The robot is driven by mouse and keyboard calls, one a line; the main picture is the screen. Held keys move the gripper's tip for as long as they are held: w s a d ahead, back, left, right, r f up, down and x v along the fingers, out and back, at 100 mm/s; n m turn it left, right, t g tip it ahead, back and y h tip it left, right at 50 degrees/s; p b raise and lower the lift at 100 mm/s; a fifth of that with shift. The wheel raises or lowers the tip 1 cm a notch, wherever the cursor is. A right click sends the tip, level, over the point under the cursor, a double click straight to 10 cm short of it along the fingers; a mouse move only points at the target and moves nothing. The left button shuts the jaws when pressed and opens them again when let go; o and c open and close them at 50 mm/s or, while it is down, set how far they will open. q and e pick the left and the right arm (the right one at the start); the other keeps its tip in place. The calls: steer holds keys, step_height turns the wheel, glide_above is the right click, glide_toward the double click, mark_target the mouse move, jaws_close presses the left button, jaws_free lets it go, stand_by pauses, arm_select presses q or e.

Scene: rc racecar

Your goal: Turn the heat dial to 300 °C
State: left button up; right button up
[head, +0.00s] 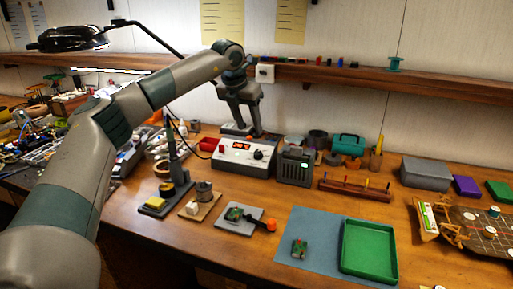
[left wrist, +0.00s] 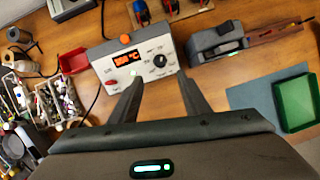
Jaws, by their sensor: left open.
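The heat station (head: 244,157) is a white and grey box on the bench with a display and a black dial (head: 258,155). In the left wrist view the lit orange display (left wrist: 124,57) seems to read 350 °C, though the digits are small. The dial (left wrist: 160,60) is right of the display, with markings around it. My left gripper (head: 245,129) is open and empty, above and behind the station in the head view. In the left wrist view its fingertips (left wrist: 160,80) are apart, pointing toward the station's front, with the dial between their lines. My right gripper is not in view.
A dark grey box with a green light (head: 295,166) stands right of the station. A red bin (head: 209,144) is to its left. A soldering stand (head: 168,193), a blue mat (head: 313,226) and a green tray (head: 369,250) are in front. A wooden shelf (head: 340,78) runs behind.

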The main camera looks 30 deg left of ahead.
mark_target(258, 151)
arm_select(q)
steer(key=p+x, duration=0.2)
steer(key=x, duration=1)
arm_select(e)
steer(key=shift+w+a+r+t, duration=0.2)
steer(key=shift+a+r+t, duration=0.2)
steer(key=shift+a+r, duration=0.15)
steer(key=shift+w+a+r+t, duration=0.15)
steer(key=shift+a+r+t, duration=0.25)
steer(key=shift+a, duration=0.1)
arm_select(q)
steer(key=c, duration=1)
